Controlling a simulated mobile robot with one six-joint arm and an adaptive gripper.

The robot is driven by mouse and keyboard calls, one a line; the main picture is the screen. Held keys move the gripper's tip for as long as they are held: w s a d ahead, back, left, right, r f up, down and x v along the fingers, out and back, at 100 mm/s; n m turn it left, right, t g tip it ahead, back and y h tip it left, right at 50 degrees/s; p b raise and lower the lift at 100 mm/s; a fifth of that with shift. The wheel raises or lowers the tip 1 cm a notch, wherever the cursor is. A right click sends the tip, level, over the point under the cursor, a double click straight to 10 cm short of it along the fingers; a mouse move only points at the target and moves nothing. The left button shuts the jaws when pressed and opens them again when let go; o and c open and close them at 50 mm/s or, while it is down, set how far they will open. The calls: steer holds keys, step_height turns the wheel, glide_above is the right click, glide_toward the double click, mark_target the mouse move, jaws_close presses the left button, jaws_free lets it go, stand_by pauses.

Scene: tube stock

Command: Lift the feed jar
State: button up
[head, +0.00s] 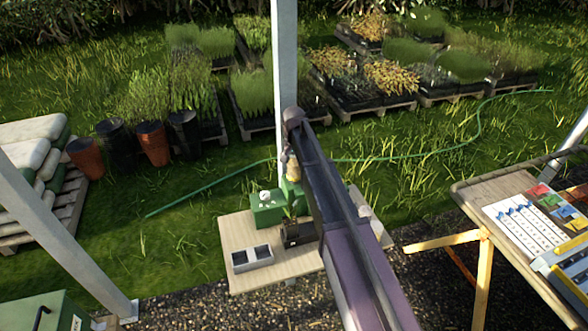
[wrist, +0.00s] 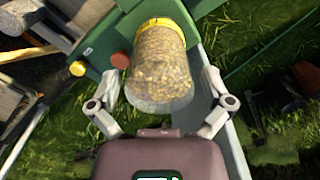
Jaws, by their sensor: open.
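The feed jar (wrist: 157,62) is a clear jar filled with tan grain, with a yellow band at its far end in the wrist view. My gripper (wrist: 160,84) is open, with one finger on each side of the jar; I cannot tell whether either finger touches it. In the head view the jar (head: 293,170) is a small tan shape just below my gripper (head: 289,153), beside green boxes at the back of the small bench. My arm hides part of that area.
The small wooden bench (head: 237,233) also holds a green box (head: 267,209) with a white item on top, a dark pot with a plant (head: 297,232) and a grey two-part tray (head: 252,258). A grey post (head: 285,60) rises close behind my gripper. Another table (head: 510,250) stands at right.

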mark_target(294, 160)
steer(key=c, duration=1.1)
steer(key=shift+r, duration=0.1)
step_height(294, 160, up, 3)
steer(key=p, duration=0.3)
steer(key=shift+r, duration=0.15)
steer(key=shift+s+d+r+p, duration=0.1)
steer(key=shift+s+r+p, duration=0.2)
steer(key=shift+p, duration=0.2)
steer(key=s+d+p, duration=0.1)
steer(key=s+d, duration=0.2)
steer(key=s, duration=1.2)
steer(key=shift+r, duration=0.45)
steer(key=shift+f, duration=0.15)
